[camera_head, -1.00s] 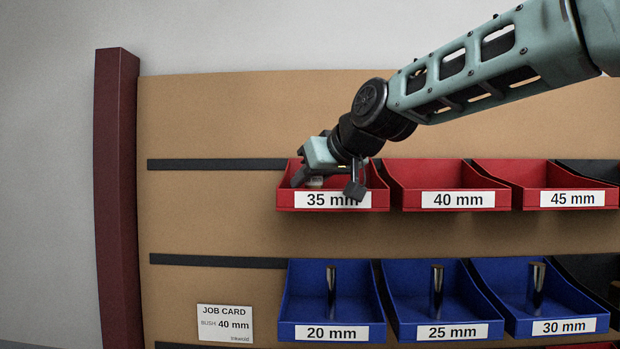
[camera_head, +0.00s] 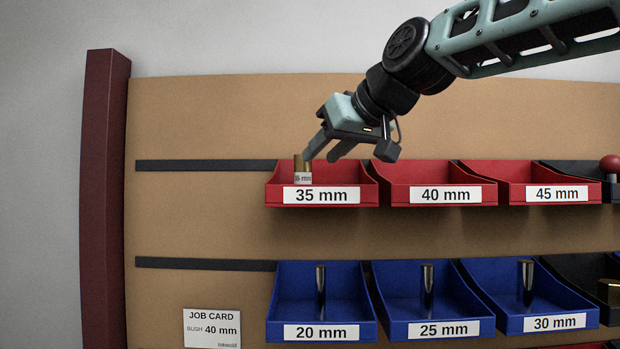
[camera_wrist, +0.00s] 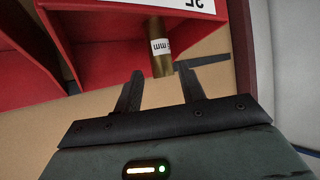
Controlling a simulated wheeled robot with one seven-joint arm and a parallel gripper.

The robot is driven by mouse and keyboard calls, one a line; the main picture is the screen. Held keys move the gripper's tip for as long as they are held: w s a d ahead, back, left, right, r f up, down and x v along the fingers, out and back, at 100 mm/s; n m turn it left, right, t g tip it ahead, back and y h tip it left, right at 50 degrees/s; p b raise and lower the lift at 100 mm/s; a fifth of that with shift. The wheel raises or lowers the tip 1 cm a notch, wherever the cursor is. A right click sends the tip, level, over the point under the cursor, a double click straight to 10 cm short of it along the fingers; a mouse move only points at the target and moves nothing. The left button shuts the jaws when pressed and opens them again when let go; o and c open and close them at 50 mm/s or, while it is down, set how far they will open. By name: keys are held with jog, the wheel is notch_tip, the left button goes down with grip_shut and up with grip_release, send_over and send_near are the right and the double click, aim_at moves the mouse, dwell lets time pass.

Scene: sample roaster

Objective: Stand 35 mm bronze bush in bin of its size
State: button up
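The bronze bush (camera_head: 303,164) stands upright at the left side of the red 35 mm bin (camera_head: 352,183). Its white label ends in "5 mm" in the head view; the first digit is hard to read. My gripper (camera_head: 320,157) is above and to the right of the bush, tilted down to the left, with its fingers apart and nothing between them. In the wrist view, the bush (camera_wrist: 160,50) lies beyond the spread fingertips of my gripper (camera_wrist: 154,75), clear of them. The bush's foot is hidden by the bin's front in the head view.
Red bins marked 40 mm (camera_head: 437,185) and 45 mm (camera_head: 545,184) adjoin on the right, looking empty. Blue bins below (camera_head: 320,300) hold upright dark pins. A job card (camera_head: 212,328) reads bush 40 mm. A maroon post (camera_head: 104,200) bounds the left. Free room lies above the bins.

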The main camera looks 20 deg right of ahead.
jog(key=shift+v, duration=1.5)
